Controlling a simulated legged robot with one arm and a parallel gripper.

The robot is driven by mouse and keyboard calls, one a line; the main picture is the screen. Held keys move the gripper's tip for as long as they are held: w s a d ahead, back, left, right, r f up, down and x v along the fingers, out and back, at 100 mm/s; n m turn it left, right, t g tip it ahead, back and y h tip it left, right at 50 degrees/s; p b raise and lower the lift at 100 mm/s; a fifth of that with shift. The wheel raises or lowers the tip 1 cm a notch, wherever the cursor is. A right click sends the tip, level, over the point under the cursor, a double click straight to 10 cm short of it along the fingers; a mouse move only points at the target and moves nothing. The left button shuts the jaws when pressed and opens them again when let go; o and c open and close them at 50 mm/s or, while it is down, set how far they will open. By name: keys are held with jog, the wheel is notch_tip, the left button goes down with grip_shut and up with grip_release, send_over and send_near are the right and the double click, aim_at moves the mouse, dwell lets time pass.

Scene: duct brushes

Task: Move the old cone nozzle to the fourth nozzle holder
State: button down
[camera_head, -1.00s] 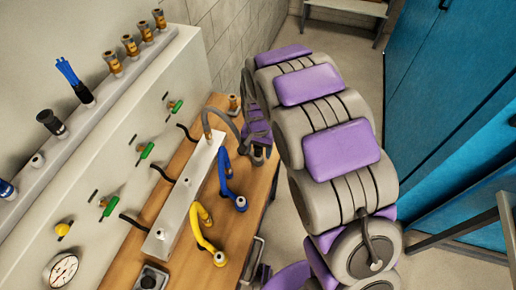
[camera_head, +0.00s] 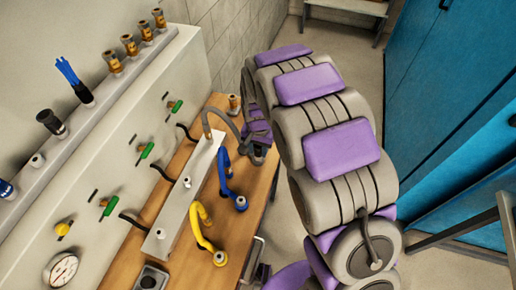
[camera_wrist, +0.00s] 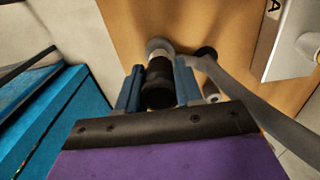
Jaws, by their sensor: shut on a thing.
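My gripper (camera_wrist: 158,88) is shut on a dark cylindrical piece (camera_wrist: 159,85) between its blue-grey fingers. A lighter grey round part shows just beyond the piece; I cannot tell whether they are joined. I cannot tell for sure that the held piece is the old cone nozzle. In the head view my gripper (camera_head: 258,148) is at the far right edge of the wooden bench, partly hidden by my arm. A nozzle rail (camera_head: 17,182) runs along the wall ledge, with a short, bare white holder (camera_head: 37,160) between a black nozzle (camera_head: 51,123) and a blue-topped piece (camera_head: 6,189).
Several orange-brown nozzles (camera_head: 130,46) and a blue brush (camera_head: 73,77) stand along the rail. A brown piece (camera_head: 234,104) stands at the bench's far corner.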

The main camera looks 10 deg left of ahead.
jog(key=shift+r, duration=0.15)
jog(key=shift+r+p, duration=1.3)
jog(key=shift+r, duration=1.55)
jog(key=w+d+r, duration=0.2)
jog(key=d, duration=0.9)
jog(key=w+d+r+n, duration=0.1)
jog(key=w+d+r, duration=0.1)
jog(key=d, duration=1)
jog(key=shift+w+n, duration=0.3)
jog(key=shift+w, duration=0.45)
jog(key=shift+a, duration=0.1)
jog(key=shift+a+f, duration=0.1)
jog(key=shift+a, duration=0.05)
